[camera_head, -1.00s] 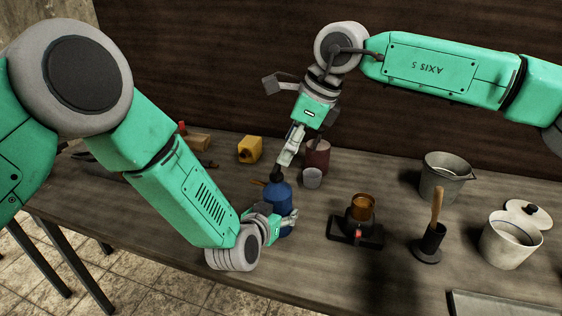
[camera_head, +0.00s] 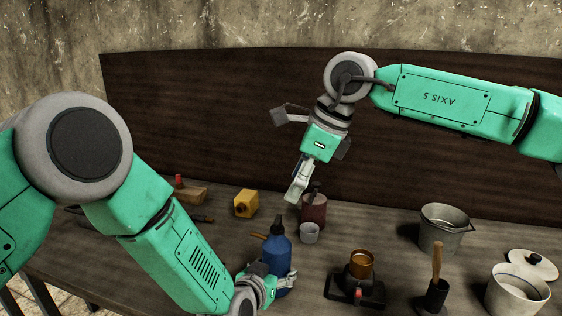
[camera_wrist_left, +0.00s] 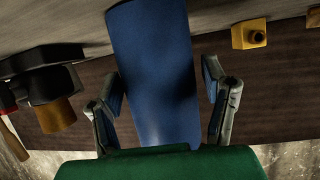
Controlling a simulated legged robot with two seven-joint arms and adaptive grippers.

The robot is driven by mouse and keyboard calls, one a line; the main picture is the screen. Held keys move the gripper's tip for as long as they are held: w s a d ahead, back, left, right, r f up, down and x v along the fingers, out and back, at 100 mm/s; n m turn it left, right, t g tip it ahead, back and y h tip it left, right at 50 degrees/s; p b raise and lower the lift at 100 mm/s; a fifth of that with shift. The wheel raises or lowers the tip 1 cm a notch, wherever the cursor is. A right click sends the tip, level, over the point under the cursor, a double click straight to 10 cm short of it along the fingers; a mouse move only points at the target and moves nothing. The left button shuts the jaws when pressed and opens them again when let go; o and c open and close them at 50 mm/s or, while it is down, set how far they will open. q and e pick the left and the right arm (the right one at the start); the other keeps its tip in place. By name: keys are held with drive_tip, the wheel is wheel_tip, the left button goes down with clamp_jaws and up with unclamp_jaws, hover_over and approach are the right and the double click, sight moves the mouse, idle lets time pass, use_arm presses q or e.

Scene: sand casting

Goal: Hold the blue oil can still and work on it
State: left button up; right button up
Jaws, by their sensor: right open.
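The blue oil can (camera_head: 276,256) stands upright on the bench, with a dark top and a brown piece at its upper left. My left gripper (camera_head: 273,281) is low at the can, with its fingers on either side of the body. In the left wrist view the blue can (camera_wrist_left: 155,65) lies between the fingers of my left gripper (camera_wrist_left: 162,85); whether both press on it is unclear. My right gripper (camera_head: 295,192) is open and empty, above and behind the can, and close in the picture to the dark red container (camera_head: 314,211).
A small grey cup (camera_head: 309,234) stands just behind the can. A yellow block (camera_head: 246,203) lies at back left. A dark stand with a copper-coloured cup (camera_head: 361,264), a wooden-handled tool (camera_head: 437,265) and grey pots (camera_head: 441,237) are at right. A dark panel backs the bench.

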use_arm(q)
drive_tip(key=shift+r, duration=0.15)
drive_tip(key=shift+r+p, duration=0.6)
drive_tip(key=shift+r, duration=0.15)
drive_tip(key=o, duration=0.6)
drive_tip(key=shift+c, duration=0.2)
